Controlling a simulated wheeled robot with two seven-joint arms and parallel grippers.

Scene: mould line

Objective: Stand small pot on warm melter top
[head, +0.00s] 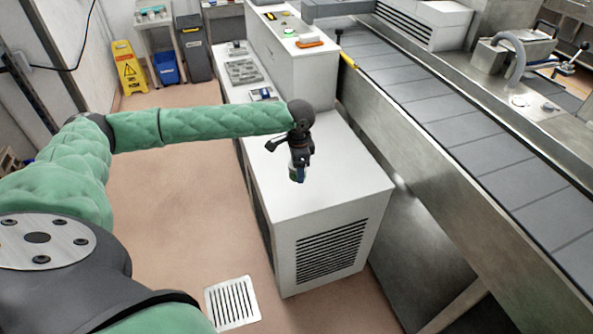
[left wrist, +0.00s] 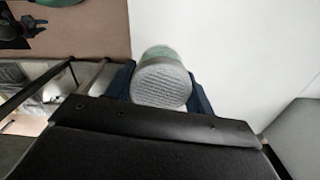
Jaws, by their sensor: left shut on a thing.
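My left gripper (head: 299,168) reaches in from the left over the white top of the melter cabinet (head: 345,179), which has a slatted grille on its front. The gripper is shut on the small pot (left wrist: 162,80), a short round pot with a grey ridged end and a pale greenish side, held between two dark blue fingers. In the head view the pot is small and mostly hidden by the fingers. It is over the white top, but I cannot tell if it touches it. My right gripper is not in view.
A taller white block (head: 290,65) stands behind the cabinet top, with an orange item (head: 309,41) on it. A grey conveyor (head: 450,120) runs along the right. Grey moulds (head: 243,71) lie farther back. The white top around the gripper is clear.

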